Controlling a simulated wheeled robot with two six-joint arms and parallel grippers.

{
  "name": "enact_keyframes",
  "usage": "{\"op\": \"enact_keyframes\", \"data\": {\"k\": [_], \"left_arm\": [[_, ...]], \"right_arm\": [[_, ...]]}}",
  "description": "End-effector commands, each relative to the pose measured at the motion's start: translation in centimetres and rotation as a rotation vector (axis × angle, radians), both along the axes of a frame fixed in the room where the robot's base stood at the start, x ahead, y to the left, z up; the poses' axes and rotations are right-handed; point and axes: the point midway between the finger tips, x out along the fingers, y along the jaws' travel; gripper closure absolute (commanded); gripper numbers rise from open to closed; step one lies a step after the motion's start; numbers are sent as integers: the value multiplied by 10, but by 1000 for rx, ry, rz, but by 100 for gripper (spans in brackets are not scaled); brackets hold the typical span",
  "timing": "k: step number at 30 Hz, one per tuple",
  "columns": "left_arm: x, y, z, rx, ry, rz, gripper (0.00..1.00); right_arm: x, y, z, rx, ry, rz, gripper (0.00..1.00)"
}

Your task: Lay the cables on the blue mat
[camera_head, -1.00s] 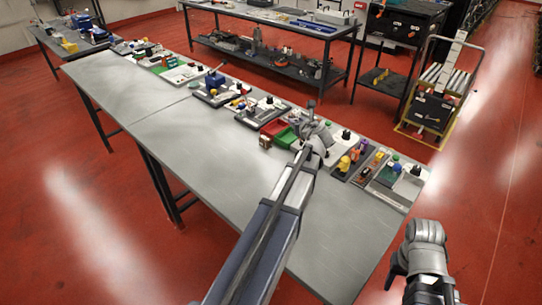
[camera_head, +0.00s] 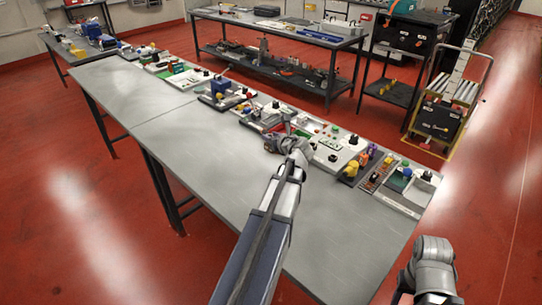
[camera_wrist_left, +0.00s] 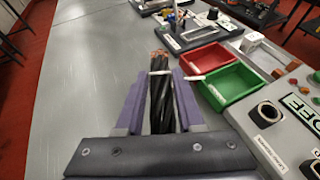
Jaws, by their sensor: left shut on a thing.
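A bundle of black cables (camera_wrist_left: 161,98) with bare copper ends is between the fingers of my left gripper (camera_wrist_left: 158,80) in the left wrist view. The left gripper is shut on the bundle, over the grey table top. In the head view the left gripper (camera_head: 271,144) is at the near side of the row of boards, and the cables are too small to make out there. My right gripper (camera_head: 398,292) is at the lower right, off the table's edge; its fingers are too unclear to judge. I cannot make out a blue mat in either view.
A red bin (camera_wrist_left: 204,58) and a green bin (camera_wrist_left: 233,83) stand right of the cables. A grey control panel (camera_wrist_left: 285,125) is nearby. Boards with parts line the table's far edge. The near part of the grey table (camera_head: 200,135) is clear.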

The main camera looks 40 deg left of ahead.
Motion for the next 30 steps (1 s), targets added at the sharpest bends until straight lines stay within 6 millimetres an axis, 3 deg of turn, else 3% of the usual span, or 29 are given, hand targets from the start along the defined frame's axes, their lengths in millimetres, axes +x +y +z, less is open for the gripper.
{"op": "enact_keyframes", "data": {"k": [9, 17, 27, 30], "left_arm": [[0, 0, -53, 1, 0, -1, 100], [0, 0, -57, 1, 0, -1, 100], [1, 0, -93, 1, 0, -2, 100], [0, 0, -95, 1, 0, -2, 100]], "right_arm": [[0, 0, -53, 0, 0, 0, 50], [0, 0, -57, 0, 0, 0, 50], [0, 0, -93, 0, 0, 1, 50], [0, 0, -95, 0, 0, 1, 50]]}}
